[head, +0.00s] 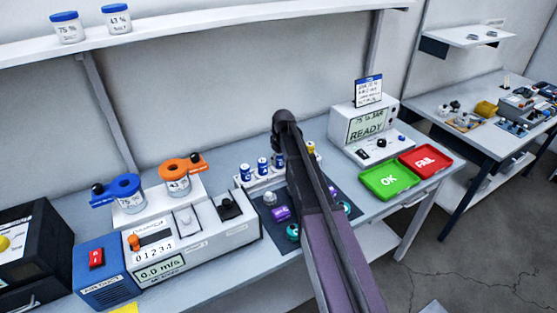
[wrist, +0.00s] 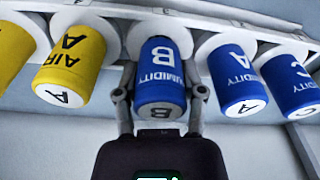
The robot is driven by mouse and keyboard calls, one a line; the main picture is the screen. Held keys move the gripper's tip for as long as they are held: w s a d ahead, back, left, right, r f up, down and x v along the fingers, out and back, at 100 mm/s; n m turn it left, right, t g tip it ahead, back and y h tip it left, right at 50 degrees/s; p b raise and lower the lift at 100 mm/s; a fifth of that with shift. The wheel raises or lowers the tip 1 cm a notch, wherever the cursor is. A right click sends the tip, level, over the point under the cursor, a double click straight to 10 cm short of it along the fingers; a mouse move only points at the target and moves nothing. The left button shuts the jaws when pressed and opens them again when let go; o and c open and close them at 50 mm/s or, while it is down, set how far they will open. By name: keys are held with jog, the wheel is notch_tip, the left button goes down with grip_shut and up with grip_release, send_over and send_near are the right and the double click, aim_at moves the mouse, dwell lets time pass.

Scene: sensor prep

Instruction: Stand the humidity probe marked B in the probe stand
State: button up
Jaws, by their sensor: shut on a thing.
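In the wrist view my gripper (wrist: 161,94) has one finger on each side of the blue humidity probe marked B (wrist: 163,80) and is shut on it. The probe is in line with its neighbours, at a white rack (wrist: 210,14); I cannot tell whether it is fully seated. In the head view my arm hides the gripper, and a blue probe (head: 278,160) shows beside it in the white rack (head: 262,182). Blue humidity probes A (wrist: 236,80) and C (wrist: 292,85) are on one side, a yellow air probe A (wrist: 72,68) on the other.
A dark mat (head: 262,222) with small purple and teal parts lies in front of the rack. A meter box (head: 165,255) with two jars behind stands left. A READY display unit (head: 365,125), green OK tray (head: 390,181) and red FAIL tray (head: 426,160) are right.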

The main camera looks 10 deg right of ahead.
jog(key=shift+f, duration=0.2)
jog(key=o, duration=1.3)
jog(key=shift+c, duration=0.2)
jog(key=shift+o, duration=0.6)
jog(key=shift+r, duration=0.15)
jog(key=shift+r+p, duration=3.8)
jog(key=shift+r, duration=0.1)
jog(key=s+m+g, duration=0.1)
jog(key=s+m, duration=0.4)
jog(key=s, duration=2.4)
jog(key=shift+s+m+h, duration=0.15)
jog(key=shift+m+h, duration=0.15)
jog(key=shift+m, duration=0.1)
